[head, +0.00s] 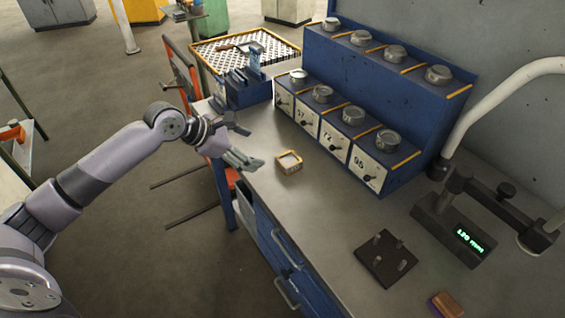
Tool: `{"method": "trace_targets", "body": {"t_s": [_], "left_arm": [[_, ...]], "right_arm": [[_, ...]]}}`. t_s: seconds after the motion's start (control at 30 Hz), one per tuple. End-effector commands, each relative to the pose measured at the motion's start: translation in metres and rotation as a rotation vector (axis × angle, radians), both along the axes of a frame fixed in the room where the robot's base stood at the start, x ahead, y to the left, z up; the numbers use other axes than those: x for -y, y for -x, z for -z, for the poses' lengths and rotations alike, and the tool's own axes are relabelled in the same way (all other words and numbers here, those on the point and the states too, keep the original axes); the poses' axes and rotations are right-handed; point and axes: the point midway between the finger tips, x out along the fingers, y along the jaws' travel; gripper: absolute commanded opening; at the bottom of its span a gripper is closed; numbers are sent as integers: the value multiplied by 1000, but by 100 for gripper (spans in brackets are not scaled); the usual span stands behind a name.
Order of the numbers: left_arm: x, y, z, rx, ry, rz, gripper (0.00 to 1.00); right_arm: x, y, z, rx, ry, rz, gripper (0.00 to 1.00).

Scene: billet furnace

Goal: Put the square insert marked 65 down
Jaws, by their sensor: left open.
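A small square insert (289,162) with a pale top and tan sides lies on the grey bench top, near its left edge. I cannot read a number on it. My left gripper (249,147) is open, with its fingers spread just to the left of the insert. A gap shows between the fingertips and the insert, and nothing is between the fingers. My right gripper is not in view.
A blue stepped rack (390,72) with round metal pieces and numbered white plates stands behind the insert. A dark pegged plate (386,260), a device with a green display (455,230) and a brown block (446,304) are at the right. Bare bench lies between.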

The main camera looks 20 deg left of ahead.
Motion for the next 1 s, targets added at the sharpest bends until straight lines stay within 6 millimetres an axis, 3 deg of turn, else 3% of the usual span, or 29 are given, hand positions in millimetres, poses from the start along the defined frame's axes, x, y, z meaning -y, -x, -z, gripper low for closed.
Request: {"method": "trace_targets", "body": {"t_s": [0.2, 0.37, 0.8, 1.0], "left_arm": [[-5, -8, -13, -168, 134, -215, 75], [-2, -13, -10, -205, 167, -264, 75], [37, -62, 52, -206, 168, -265, 75], [47, -76, 70, -206, 167, -265, 75]], "right_arm": [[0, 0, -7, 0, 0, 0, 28], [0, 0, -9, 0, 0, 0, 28], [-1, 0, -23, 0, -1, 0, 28], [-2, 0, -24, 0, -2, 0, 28]]}}
